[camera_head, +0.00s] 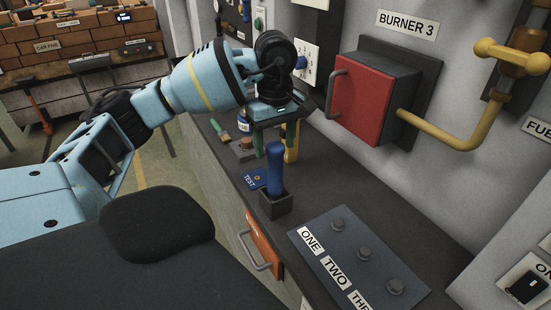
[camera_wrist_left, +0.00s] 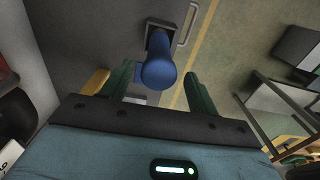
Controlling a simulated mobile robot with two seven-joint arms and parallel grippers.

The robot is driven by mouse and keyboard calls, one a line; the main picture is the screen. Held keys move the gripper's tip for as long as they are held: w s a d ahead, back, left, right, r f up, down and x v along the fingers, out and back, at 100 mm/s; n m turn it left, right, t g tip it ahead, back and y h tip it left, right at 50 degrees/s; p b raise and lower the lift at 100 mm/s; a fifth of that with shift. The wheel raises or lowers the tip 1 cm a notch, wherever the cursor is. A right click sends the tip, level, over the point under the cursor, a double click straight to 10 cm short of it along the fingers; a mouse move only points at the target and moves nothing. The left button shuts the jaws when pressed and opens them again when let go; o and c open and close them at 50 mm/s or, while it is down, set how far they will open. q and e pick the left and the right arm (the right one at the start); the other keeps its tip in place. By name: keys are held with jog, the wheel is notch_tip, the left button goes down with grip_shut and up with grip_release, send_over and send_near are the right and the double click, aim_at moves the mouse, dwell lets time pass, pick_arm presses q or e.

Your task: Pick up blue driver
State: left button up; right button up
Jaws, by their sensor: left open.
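The blue driver (camera_head: 275,172) stands upright in a small black holder (camera_head: 275,203) on the dark counter, handle up. My left gripper (camera_head: 275,138) is open, with its green fingers pointing down just above and behind the top of the handle. In the left wrist view the handle (camera_wrist_left: 158,74) shows near the gap between the two open fingers (camera_wrist_left: 157,80), and nothing is gripped. The driver's lower end is hidden in the holder. My right gripper is not in view.
A blue TEST tag (camera_head: 255,180), a green-handled brush (camera_head: 219,130) and a yellow item (camera_head: 292,152) are near the holder. A red box (camera_head: 361,99) and yellow pipe (camera_head: 440,138) stick out from the wall. A panel with knobs (camera_head: 350,251) lies in front.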

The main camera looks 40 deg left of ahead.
aim_at(275, 159)
pick_arm(q)
jog(key=shift+f+p, duration=0.35)
jog(key=shift+f, duration=2.45)
jog(key=shift+w+r, duration=0.1)
jog(key=c, duration=1.3)
jog(key=shift+o, duration=0.2)
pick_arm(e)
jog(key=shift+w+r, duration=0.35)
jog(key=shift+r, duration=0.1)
pick_arm(q)
jog(key=shift+r, duration=0.1)
